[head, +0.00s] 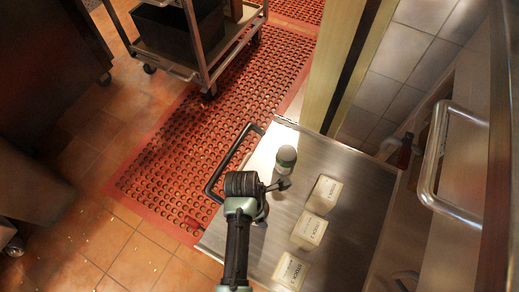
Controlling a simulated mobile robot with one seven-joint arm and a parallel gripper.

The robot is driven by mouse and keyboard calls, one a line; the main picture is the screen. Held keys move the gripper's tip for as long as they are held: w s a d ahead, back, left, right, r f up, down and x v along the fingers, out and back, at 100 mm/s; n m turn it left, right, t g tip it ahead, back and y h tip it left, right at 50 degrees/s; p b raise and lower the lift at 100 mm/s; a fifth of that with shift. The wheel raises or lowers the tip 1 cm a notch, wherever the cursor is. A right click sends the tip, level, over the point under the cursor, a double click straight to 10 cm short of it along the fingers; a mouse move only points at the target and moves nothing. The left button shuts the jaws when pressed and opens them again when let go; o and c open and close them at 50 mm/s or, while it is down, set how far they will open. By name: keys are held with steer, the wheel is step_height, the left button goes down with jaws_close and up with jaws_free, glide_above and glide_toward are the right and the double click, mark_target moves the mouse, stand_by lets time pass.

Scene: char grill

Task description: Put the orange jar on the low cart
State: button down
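A steel cart top (352,222) with a black push handle (228,160) fills the lower right; I cannot tell if it is the low cart. A small jar (286,158) with a pale top and grey-green side stands upright near its far left corner. I see no clearly orange jar. A dark reddish bottle (405,150) stands beyond the cart's right edge. My gripper (279,186) is above the cart top, just below the small jar in the picture. Its fingers are small and dark, and whether they are open is unclear.
Several pale labelled blocks (308,230) stand in a row on the cart top. A shelved trolley (190,40) with a dark bin stands at the upper left. A red perforated mat (190,140) covers the floor. A large metal handle (432,165) juts out at right.

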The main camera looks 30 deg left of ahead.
steer(key=shift+f, duration=0.9)
steer(key=shift+w+r, duration=0.1)
jaws_free()
steer(key=r+p, duration=0.2)
steer(key=r, duration=0.2)
steer(key=s+a+r+p, duration=0.1)
steer(key=r, duration=0.3)
steer(key=r+p, duration=0.2)
steer(key=r, duration=0.2)
steer(key=shift+s+a+p, duration=0.15)
steer(key=shift+s+p, duration=0.05)
steer(key=shift+p, duration=0.1)
